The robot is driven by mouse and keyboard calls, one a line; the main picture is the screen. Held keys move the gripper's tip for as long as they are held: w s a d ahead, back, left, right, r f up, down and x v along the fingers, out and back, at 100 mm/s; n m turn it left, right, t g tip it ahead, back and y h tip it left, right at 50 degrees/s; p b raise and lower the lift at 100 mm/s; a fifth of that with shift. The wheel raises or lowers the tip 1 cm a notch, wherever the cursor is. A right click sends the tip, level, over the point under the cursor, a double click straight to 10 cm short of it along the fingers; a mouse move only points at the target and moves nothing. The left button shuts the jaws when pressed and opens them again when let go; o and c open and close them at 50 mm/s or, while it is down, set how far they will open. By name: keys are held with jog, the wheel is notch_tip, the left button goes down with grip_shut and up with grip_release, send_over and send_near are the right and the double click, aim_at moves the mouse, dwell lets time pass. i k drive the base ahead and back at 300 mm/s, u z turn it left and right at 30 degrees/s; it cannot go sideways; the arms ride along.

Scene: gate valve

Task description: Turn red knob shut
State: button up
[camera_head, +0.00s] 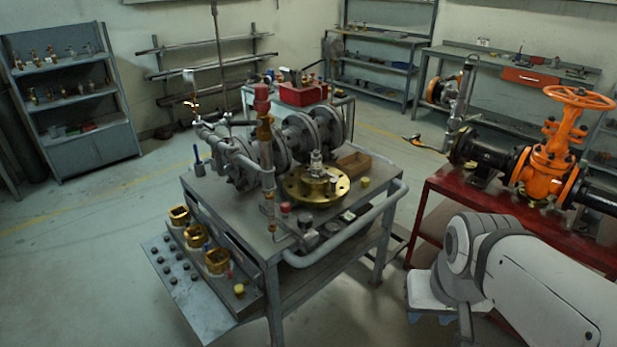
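A red knob-like cap (262,97) sits upright on top of a brass and grey vertical fitting, on the pipe assembly at the middle of the grey metal workbench (245,232). A smaller red piece (286,208) sits low by the bench's front pipework. I cannot tell from this view which way either is turned. An orange gate valve with an orange handwheel (579,97) stands on the red bench at the right. My white arm reaches in from the lower right, well apart from the red cap. My gripper's fingers cannot be made out.
A brass flange (317,185) and brass blocks (217,261) are on the grey bench and its front ledge. The red bench (460,187) is close to my arm. Shelves (75,95) line the walls. The floor left of the grey bench is clear.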

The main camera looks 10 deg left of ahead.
aim_at(285, 207)
jog(key=u, duration=0.1)
jog(key=i, duration=0.9)
jog(key=z, duration=0.1)
